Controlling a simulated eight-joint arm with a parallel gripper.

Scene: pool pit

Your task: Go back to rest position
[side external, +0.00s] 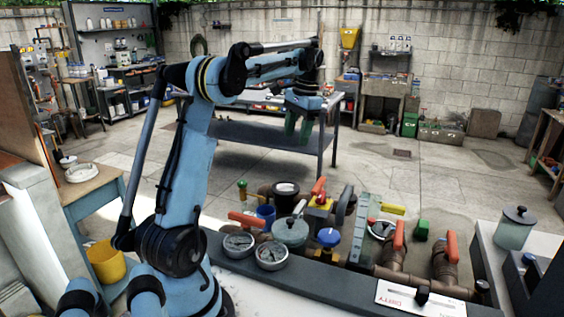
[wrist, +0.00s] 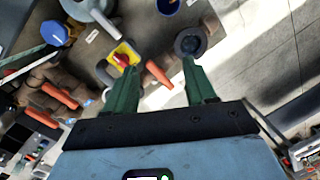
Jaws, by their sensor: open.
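My gripper (side external: 298,127) hangs from the blue arm in the side external view, pointing down, high over the far side of the pipework. Its two green fingers are apart. In the wrist view my gripper (wrist: 160,75) also shows open, with nothing held between the fingers. Below it in that view are a red-handled valve with a yellow body (wrist: 122,54), a red lever (wrist: 158,73) and a round black fitting (wrist: 190,42). They look well below the fingertips, apart from them.
In the side external view, a bench with valves, two gauges (side external: 271,255), a blue handwheel (side external: 328,237) and red levers (side external: 398,235) fills the front. A metal table (side external: 250,133) stands behind my gripper. A yellow bucket (side external: 105,262) is at left. Open concrete floor (side external: 430,185) lies to the right.

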